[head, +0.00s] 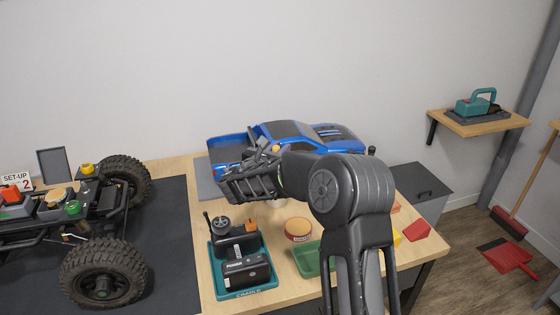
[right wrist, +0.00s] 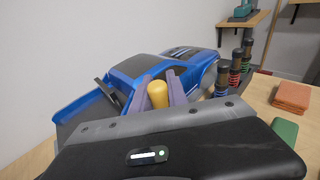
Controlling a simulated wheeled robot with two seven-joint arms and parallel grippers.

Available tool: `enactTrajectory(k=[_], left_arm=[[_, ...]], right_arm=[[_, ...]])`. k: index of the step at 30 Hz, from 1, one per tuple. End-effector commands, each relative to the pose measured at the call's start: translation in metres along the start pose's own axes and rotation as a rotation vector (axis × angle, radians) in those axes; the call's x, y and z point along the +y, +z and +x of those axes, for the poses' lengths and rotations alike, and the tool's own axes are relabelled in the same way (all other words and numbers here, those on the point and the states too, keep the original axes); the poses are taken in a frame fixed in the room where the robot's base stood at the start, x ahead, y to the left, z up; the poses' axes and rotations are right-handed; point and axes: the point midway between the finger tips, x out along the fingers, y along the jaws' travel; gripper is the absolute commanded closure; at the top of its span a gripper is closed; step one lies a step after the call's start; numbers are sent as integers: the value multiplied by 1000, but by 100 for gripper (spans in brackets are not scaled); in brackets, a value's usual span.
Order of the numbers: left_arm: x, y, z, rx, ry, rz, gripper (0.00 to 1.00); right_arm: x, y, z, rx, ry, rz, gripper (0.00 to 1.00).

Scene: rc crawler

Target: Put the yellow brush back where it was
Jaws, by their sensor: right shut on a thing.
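My right gripper (right wrist: 158,92) is shut on the yellow brush (right wrist: 158,96), whose rounded yellow end shows between the two fingers in the right wrist view. The rest of the brush is hidden behind the wrist housing and fingers. In the head view the right gripper (head: 266,160) is in front of the blue truck body (head: 225,148), above the table, and the brush is hard to make out there. I cannot tell whether the brush touches anything. My left gripper is not in view.
A crawler chassis (head: 104,275) stands on a dark mat (head: 180,240) at left. A transmitter in a teal tray (head: 245,292), a round tan-topped tin (head: 298,229) and a green tray (head: 306,262) stand nearer. Upright shocks (right wrist: 235,70) and orange cloths (right wrist: 291,96) are at right.

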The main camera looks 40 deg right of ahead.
Motion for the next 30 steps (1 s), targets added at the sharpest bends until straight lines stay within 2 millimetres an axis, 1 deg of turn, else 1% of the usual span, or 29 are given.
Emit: enactTrajectory(k=[1,3,6,9,14,15,21,23,30], left_arm=[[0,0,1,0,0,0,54],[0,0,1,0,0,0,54],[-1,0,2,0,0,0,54],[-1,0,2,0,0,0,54],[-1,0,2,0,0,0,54],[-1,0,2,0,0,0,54],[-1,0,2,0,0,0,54],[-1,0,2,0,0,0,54],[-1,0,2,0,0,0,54]], right_arm=[[-1,-9,2,2,-1,-3,100],[0,-20,4,2,-1,-4,100],[0,-33,6,2,0,-3,100],[0,-39,6,1,0,0,100],[0,-39,6,2,0,0,100],[0,-39,6,2,0,0,80],[0,-39,6,2,1,0,64],[0,-39,6,1,1,0,59],[0,-38,6,1,1,0,59]])
